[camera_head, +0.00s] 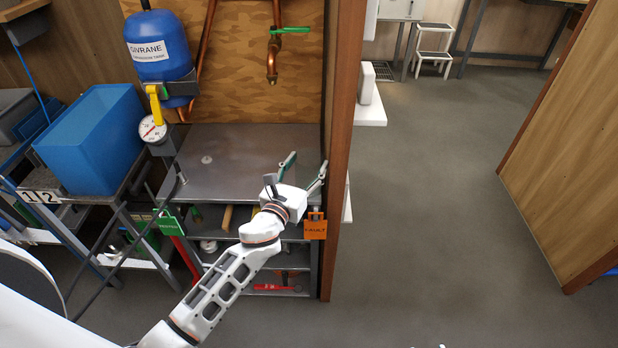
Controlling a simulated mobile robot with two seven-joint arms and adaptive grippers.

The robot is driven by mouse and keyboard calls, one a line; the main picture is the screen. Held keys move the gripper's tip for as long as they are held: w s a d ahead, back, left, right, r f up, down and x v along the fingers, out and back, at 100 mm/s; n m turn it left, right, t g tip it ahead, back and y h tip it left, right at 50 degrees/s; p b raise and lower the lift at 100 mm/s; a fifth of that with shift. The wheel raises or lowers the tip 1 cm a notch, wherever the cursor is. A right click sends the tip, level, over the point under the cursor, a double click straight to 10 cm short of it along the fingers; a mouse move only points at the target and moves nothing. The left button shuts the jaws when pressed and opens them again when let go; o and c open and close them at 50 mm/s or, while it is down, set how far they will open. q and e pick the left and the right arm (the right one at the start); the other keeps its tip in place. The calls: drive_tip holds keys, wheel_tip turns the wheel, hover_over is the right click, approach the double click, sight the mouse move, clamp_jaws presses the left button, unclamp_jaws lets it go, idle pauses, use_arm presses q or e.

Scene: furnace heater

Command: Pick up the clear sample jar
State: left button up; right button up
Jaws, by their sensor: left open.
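My left arm reaches up from the bottom, and its left gripper (307,161) is over the right end of the grey metal bench (235,185). Its fingers are spread, with nothing seen between them. A small pale round thing (207,159) is on the bench to the left of the gripper, well apart from it. It may be the clear sample jar, but it is too small to tell. No other clear jar can be made out. My right gripper is not in view.
A wooden post (338,150) stands close to the right of the gripper. A blue tank (160,45) with a gauge (152,130) and a blue bin (92,140) are at left. A copper pipe (272,60) hangs above the bench. An orange tag (315,227) hangs at its front right. Open floor lies right.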

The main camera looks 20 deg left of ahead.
use_arm(q)
drive_tip(key=c, duration=1.2)
drive_tip(key=shift+r, duration=0.15)
